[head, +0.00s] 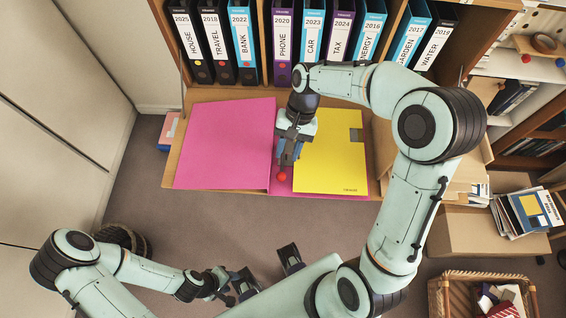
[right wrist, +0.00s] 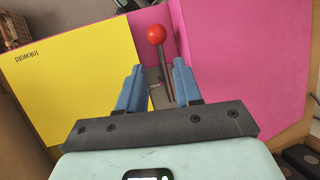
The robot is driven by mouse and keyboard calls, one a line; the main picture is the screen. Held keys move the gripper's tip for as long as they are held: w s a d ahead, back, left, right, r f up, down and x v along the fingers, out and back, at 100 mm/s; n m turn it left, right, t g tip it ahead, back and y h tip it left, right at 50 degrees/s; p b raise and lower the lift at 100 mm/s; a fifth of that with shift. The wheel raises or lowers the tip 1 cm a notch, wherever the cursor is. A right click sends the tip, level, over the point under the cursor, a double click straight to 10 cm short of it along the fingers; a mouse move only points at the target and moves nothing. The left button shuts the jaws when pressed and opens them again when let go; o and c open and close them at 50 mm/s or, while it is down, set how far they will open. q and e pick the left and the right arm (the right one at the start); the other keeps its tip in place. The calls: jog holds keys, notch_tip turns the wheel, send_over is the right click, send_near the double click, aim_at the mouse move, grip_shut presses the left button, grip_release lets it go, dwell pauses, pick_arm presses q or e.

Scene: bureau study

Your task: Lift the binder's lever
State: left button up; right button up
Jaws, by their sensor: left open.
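The pink binder (head: 225,145) lies open on the wooden desk, with a yellow divider (head: 325,150) on its right side. Its lever shows in the right wrist view as a thin metal rod (right wrist: 165,68) topped by a red ball (right wrist: 157,34). The ball also shows in the head view (head: 282,176), just in front of my right gripper (head: 290,158). That gripper points down over the binder's middle. Its blue fingers stand apart on either side of the rod, with gaps visible. The lever's base is hidden. My left gripper (head: 224,288) is open, low and away from the desk.
A row of upright labelled binders (head: 282,45) stands on the shelf behind. A cardboard box (head: 475,230) and a wicker basket (head: 482,290) sit on the right. A book stack (head: 530,212) is on the box.

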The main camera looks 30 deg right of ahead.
aim_at(282, 169)
jog(key=x, duration=0.5)
jog(key=shift+a+f+b, duration=0.1)
jog(key=shift+f+b, duration=0.2)
jog(key=shift+f, duration=0.05)
grip_shut()
dwell(1.1)
